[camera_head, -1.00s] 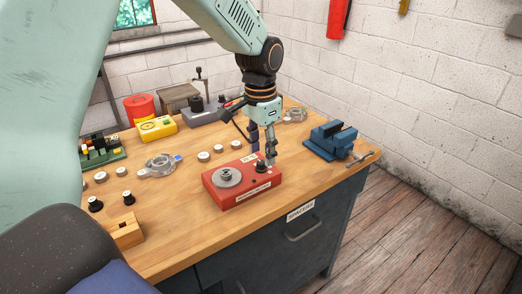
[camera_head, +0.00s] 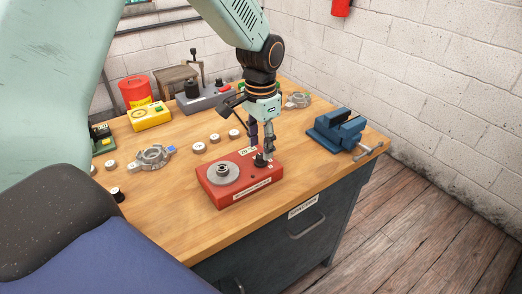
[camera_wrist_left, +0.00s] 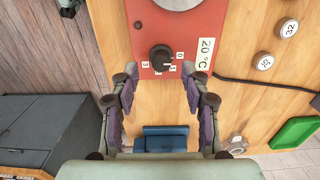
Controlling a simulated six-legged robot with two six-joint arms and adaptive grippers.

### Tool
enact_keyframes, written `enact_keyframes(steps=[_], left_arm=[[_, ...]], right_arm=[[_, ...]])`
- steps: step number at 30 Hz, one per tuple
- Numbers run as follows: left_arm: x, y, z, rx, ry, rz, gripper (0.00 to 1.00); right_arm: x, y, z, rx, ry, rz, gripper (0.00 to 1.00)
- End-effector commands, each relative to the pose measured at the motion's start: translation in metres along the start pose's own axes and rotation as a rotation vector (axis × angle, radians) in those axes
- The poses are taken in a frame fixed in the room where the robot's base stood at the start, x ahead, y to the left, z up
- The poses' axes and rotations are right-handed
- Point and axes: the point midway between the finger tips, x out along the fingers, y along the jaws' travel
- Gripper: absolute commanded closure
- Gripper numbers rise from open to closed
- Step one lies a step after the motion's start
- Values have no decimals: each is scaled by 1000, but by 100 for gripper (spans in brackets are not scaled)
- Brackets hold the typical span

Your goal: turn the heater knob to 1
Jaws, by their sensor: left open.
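The red heater box (camera_head: 220,192) sits near the front of the wooden bench, with a round grey plate (camera_head: 223,173) on top. Its black knob (camera_head: 260,160) is at the right end; in the left wrist view the knob (camera_wrist_left: 161,57) shows with small number labels around it, partly too small to read. A "20 °C" label (camera_wrist_left: 205,54) is beside it. My left gripper (camera_head: 263,150) points down over the knob. In the left wrist view its open fingers (camera_wrist_left: 160,80) stand on either side, just short of the knob, with no clear contact. My right gripper is not in view.
A blue vise (camera_head: 335,130) stands to the right at the bench edge. Several round pieces (camera_head: 199,147), a metal housing (camera_head: 152,157), a yellow box (camera_head: 149,116) and a red can (camera_head: 135,92) are behind and left. Bare wood lies right of the heater.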

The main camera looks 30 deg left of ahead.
Motion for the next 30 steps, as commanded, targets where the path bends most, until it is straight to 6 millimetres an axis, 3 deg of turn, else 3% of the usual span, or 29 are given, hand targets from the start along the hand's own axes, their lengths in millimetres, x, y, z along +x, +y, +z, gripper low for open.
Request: enact_keyframes(steps=[6, 17, 30], left_arm=[[26, 0, -1, 0, -2, 0, 53], [30, -3, -3, 0, 1, 0, 53], [30, -4, -3, 0, 1, 0, 91]], right_arm=[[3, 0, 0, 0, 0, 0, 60], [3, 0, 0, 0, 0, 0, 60], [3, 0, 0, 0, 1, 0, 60]])
